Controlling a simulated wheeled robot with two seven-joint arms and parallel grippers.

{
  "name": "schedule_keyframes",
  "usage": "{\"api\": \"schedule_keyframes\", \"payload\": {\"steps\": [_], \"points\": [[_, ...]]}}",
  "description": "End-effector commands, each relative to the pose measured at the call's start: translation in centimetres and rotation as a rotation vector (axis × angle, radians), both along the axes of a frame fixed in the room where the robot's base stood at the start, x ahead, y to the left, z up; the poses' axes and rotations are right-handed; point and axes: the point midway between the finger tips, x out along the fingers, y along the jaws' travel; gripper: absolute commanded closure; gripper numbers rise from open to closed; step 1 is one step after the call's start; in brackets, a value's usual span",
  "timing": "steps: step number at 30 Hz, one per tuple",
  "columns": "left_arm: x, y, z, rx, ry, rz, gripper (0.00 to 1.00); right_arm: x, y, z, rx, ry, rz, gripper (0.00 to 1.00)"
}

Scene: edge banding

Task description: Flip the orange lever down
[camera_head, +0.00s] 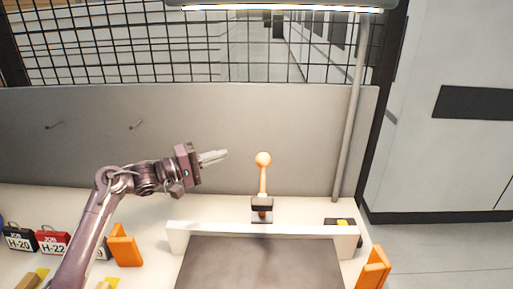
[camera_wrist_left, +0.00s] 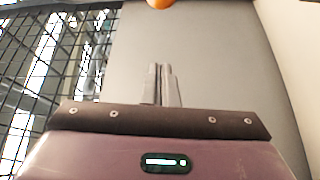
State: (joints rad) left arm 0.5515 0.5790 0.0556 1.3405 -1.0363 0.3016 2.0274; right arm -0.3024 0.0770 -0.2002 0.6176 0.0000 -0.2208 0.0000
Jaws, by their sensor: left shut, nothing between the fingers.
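The orange lever (camera_head: 263,177) stands upright with a round orange knob on top. It rises from a dark base block (camera_head: 262,208) behind the white rail. My left gripper (camera_head: 224,156) is left of the knob at about the knob's height in the head view, apart from it. Its fingers are shut, empty and point right. In the left wrist view the shut fingers (camera_wrist_left: 161,70) lie side by side, and part of the orange knob (camera_wrist_left: 160,3) shows at the top edge beyond them. My right gripper is not in view.
A white rail (camera_head: 262,230) borders a dark panel (camera_head: 262,262) in front of the lever. Orange blocks (camera_head: 125,246) stand at either side. Padlock-like tags (camera_head: 53,242) sit at far left. A grey board (camera_head: 230,120) and wire mesh stand behind, with a grey post (camera_head: 350,120) at right.

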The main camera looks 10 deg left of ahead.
Motion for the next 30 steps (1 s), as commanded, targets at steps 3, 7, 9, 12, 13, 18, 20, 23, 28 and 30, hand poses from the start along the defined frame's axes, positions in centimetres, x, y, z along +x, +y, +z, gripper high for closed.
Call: {"api": "schedule_keyframes", "payload": {"steps": [3, 7, 9, 12, 13, 18, 20, 23, 28, 30], "points": [[0.0, 0.0, 0.0, 0.000, 0.000, 0.000, 1.00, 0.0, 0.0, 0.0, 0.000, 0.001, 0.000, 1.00], [0.0, 0.0, 0.0, 0.000, 0.000, 0.000, 1.00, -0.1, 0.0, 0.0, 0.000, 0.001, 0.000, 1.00], [0.0, 0.0, 0.0, 0.000, 0.000, 0.000, 1.00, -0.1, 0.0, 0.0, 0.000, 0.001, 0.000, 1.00], [0.3, -0.3, 0.1, -0.001, 0.000, -0.001, 1.00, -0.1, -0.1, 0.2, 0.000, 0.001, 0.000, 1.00], [0.4, -0.5, 0.2, -0.001, 0.000, -0.001, 1.00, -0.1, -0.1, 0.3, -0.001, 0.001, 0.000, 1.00], [2.1, -2.5, 0.6, -0.002, -0.001, -0.001, 1.00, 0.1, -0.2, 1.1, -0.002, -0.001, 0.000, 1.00], [2.9, -3.4, 0.7, -0.004, 0.000, -0.002, 1.00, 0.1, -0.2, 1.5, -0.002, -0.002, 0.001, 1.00], [4.2, -4.9, 0.8, -0.003, 0.000, -0.001, 1.00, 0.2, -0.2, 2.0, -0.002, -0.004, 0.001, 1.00], [6.0, -7.1, 0.9, -0.002, -0.001, -0.001, 1.00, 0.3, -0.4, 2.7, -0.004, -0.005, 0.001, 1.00], [6.7, -7.9, 1.0, -0.001, 0.000, -0.001, 1.00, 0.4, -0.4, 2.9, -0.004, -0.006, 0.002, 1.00]]}}
